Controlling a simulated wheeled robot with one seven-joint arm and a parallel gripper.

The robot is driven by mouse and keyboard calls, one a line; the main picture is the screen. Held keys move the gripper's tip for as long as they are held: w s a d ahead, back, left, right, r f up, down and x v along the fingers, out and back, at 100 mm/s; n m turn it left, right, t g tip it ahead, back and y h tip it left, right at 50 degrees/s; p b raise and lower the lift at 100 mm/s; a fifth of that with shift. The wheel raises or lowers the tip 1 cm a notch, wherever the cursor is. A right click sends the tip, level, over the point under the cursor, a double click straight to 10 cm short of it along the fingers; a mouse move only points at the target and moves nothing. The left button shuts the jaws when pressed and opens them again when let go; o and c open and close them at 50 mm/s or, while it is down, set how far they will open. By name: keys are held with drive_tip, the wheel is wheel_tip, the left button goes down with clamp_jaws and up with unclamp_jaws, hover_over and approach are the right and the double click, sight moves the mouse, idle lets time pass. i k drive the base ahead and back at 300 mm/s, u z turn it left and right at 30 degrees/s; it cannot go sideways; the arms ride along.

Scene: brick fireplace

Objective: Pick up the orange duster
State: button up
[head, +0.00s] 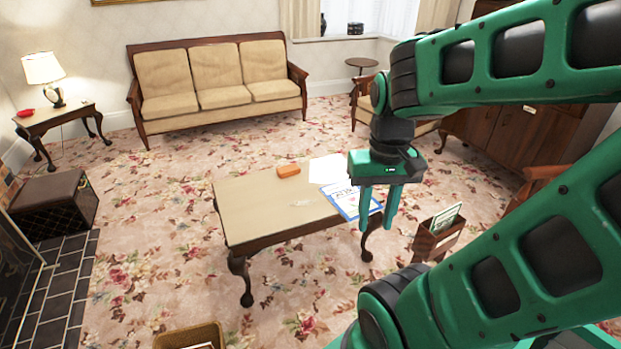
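A small orange block (288,170), which looks like the duster, lies on the coffee table (250,205) near its far edge. My gripper (377,222) hangs pointing down at the right end of the table, to the right of the orange block and apart from it. Its two green fingers are spread with nothing seen between them. No part of the orange block is hidden by my arm.
White paper (328,169) and a blue-edged sheet (352,200) lie on the table's right end, close to my gripper. A wooden magazine rack (438,236) stands right of the table. A sofa (215,85) is at the back. Carpet between sofa and table is clear.

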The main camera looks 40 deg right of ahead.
sight(286, 172)
drive_tip(key=z, duration=0.45)
drive_tip(key=k, duration=1)
drive_tip(key=z, duration=0.75)
drive_tip(key=i, duration=2)
drive_tip(key=u, duration=1.1)
drive_tip(key=i, duration=0.85)
drive_tip(key=u, duration=0.5)
